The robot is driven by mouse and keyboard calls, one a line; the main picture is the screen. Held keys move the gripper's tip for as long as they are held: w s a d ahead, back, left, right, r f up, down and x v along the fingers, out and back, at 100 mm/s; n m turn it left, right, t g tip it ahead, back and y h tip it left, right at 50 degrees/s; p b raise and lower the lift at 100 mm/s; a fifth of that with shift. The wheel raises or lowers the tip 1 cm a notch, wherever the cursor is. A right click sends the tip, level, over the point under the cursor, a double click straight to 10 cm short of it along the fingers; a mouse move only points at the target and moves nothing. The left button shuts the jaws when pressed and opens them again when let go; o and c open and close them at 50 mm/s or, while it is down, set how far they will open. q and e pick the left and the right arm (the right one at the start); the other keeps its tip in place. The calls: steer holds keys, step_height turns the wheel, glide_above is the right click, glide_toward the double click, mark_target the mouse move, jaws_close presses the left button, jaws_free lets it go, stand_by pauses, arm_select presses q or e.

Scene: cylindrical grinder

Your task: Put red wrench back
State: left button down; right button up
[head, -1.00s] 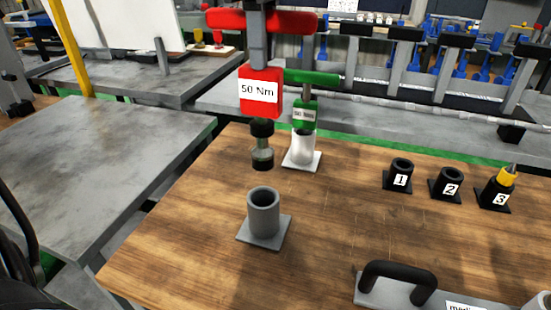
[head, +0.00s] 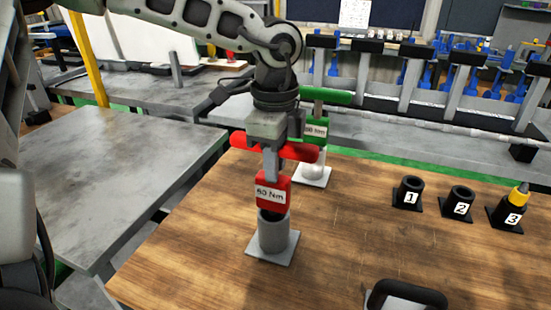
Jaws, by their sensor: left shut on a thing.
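The red wrench (head: 272,192) with its "50 Nm" label stands upright in the head view. Its lower end is inside the grey cylindrical holder (head: 273,235), which sits on a square base on the wooden table. My left gripper (head: 271,146) is shut on the wrench's red T-handle, directly above the holder. The fingertips are partly hidden by the handle and the gripper body. My right gripper is not in view.
A green wrench (head: 314,130) stands in a white holder (head: 314,174) just behind. Black holders 1 (head: 409,192), 2 (head: 458,204) and 3 (head: 510,209) stand to the right. A black handle (head: 407,294) is at the front edge. The wooden table (head: 350,235) between is clear.

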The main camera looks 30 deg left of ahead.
arm_select(q)
steer(key=shift+f+b, duration=0.2)
steer(key=shift+b, duration=0.1)
steer(key=c, duration=1.2)
jaws_free()
steer(key=shift+r, duration=0.1)
steer(key=shift+r+p, duration=0.2)
steer(key=shift+p, duration=0.2)
step_height(320, 180, up, 12)
steer(key=shift+f+b, duration=0.1)
steer(key=shift+b, duration=0.45)
